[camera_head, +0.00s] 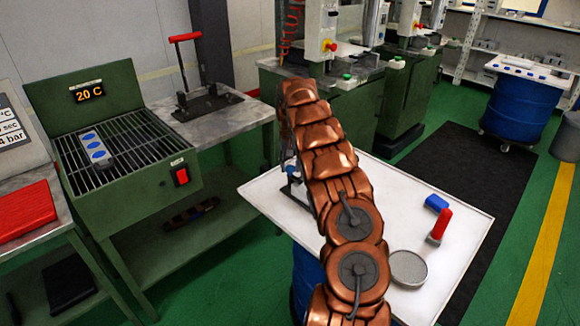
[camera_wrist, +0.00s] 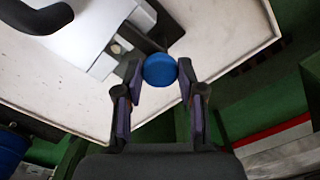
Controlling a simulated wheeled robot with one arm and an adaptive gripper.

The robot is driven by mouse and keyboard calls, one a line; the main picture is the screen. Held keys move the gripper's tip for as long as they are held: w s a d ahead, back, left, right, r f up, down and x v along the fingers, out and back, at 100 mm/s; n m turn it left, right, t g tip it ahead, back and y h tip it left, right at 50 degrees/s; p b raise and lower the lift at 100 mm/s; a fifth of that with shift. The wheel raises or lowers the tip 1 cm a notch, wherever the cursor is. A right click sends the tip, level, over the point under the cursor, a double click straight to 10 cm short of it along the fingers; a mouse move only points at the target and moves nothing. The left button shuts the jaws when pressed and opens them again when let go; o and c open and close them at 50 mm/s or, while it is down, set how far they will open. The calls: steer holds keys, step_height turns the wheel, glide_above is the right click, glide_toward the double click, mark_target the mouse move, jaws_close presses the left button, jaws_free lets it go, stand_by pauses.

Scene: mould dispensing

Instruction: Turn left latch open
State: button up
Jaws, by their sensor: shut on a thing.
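In the wrist view my gripper (camera_wrist: 160,76) is shut on a round blue knob (camera_wrist: 160,69), with one fingertip on each side of it. The knob is at the end of a dark bar (camera_wrist: 147,46), which lies by the edge of a white and grey block (camera_wrist: 85,40). I take the knob and bar to be the left latch. In the head view my copper arm hides most of this. Only a small grey and blue part (camera_head: 291,170) shows at the left of the arm, over the white table (camera_head: 455,255).
At left stands a green grill unit (camera_head: 135,195) reading 20 C. Beyond it is a red-handled press (camera_head: 200,95). A black curved part (camera_wrist: 40,15) shows in the wrist view.

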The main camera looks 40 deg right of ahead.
steer(key=shift+a+f+n+b, duration=0.15)
steer(key=shift+f+n+b, duration=0.1)
steer(key=shift+n+b, duration=0.8)
steer(key=n+b, duration=0.2)
steer(key=n, duration=0.4)
steer(key=shift+r+n, duration=0.1)
steer(key=shift+n, duration=0.15)
steer(key=n, duration=0.4)
steer(key=shift+b, duration=0.35)
steer(key=n, duration=0.4)
steer(key=shift+r+n, duration=0.1)
steer(key=shift+n, duration=0.5)
steer(key=o, duration=1.1)
steer(key=shift+o, duration=0.2)
